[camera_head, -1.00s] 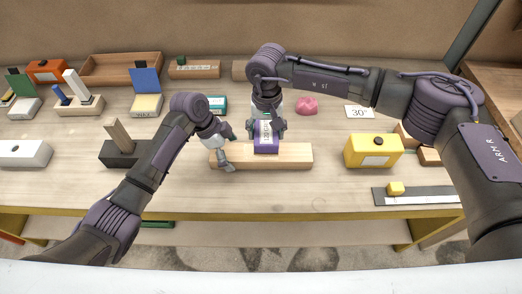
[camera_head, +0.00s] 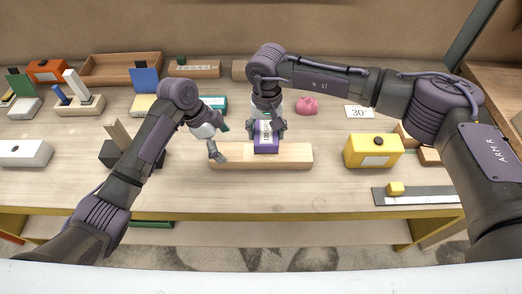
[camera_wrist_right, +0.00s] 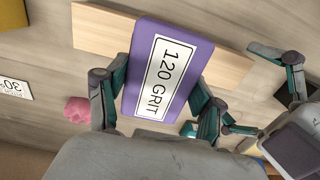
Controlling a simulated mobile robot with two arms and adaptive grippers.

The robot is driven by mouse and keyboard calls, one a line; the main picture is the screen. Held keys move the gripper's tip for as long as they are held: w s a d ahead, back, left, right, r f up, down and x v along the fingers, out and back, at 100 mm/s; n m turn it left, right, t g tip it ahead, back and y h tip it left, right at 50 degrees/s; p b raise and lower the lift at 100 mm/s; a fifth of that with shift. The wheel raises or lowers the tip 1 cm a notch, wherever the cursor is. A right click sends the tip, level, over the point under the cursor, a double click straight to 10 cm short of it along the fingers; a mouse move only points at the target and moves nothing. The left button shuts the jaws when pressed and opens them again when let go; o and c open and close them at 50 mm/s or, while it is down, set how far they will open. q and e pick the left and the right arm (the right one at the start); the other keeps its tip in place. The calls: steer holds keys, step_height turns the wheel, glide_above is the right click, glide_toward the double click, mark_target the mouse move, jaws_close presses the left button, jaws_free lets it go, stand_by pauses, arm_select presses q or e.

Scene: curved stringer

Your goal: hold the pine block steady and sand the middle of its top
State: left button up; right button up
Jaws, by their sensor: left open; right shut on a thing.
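The pine block (camera_head: 295,156) is a long pale bar lying left to right on the bench. It also shows behind the sander in the right wrist view (camera_wrist_right: 101,29). My right gripper (camera_head: 266,129) is shut on a purple sanding block (camera_head: 266,147) labelled "120 GRIT" (camera_wrist_right: 168,75). The sanding block is at the middle of the pine block's top; its underside contact is hidden. My left gripper (camera_head: 220,142) is open and empty at the pine block's left end, with its fingers apart. It also shows in the right wrist view (camera_wrist_right: 245,90).
A yellow box (camera_head: 373,151) stands to the right of the pine block, and a dark block with a wooden peg (camera_head: 117,150) to the left. A teal box (camera_head: 214,103) and pink lump (camera_head: 307,106) lie behind. The bench front is mostly clear.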

arm_select(q)
steer(key=shift+a+r, duration=0.1)
steer(key=shift+r, duration=0.05)
steer(key=v, duration=1.2)
stand_by(0.5)
